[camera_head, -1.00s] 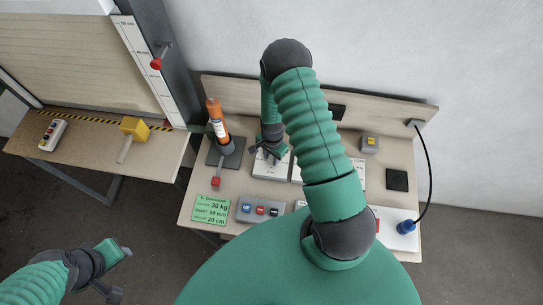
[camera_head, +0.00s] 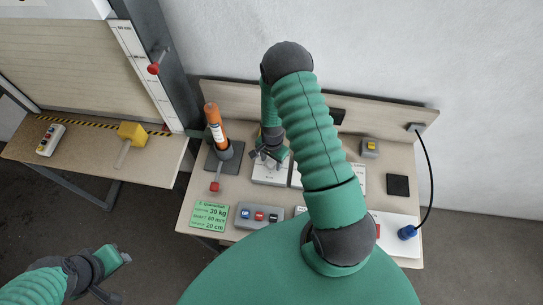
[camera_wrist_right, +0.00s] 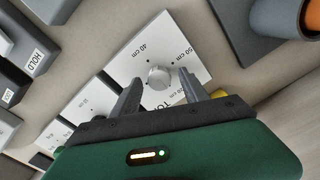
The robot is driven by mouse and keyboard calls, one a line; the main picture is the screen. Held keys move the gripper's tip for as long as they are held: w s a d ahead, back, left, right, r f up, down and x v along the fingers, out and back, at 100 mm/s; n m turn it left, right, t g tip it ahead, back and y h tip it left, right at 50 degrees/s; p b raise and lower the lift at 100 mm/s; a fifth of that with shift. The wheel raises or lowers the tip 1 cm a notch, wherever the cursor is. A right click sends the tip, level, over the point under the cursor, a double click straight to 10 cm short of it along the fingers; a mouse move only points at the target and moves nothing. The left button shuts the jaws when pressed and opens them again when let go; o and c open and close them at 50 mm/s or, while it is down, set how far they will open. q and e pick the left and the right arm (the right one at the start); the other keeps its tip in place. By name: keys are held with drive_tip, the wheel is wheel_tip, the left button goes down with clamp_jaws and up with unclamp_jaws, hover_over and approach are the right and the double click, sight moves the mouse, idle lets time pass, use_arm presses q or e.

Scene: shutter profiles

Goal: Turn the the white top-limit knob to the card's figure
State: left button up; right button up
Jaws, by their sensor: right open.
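The pale round top-limit knob (camera_wrist_right: 159,77) sits on a white plate (camera_wrist_right: 135,55) marked "40 cm" and "50 cm" in the right wrist view. My right gripper (camera_wrist_right: 160,84) is open, with one finger on each side of the knob and gaps showing. In the head view my right gripper (camera_head: 268,156) is over the plate (camera_head: 270,174) and hides the knob. The green card (camera_head: 209,216) lies at the bench's front left; its small lines seem to read 30 kg, 60 mm and 20 cm. My left gripper (camera_head: 112,268) is off the bench at lower left; its jaws are unclear.
An orange cartridge (camera_head: 213,124) stands in a dark holder left of my right gripper, with a red-tipped lever (camera_head: 215,187) before it. A button box (camera_head: 259,215) lies in front. My right arm covers the bench's middle. A yellow button box (camera_head: 370,147) stands right.

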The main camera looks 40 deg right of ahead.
sight(272, 163)
wheel_tip(272, 163, up, 16)
drive_tip(key=b, duration=0.3)
drive_tip(key=shift+r, duration=0.25)
drive_tip(key=shift+d, duration=0.1)
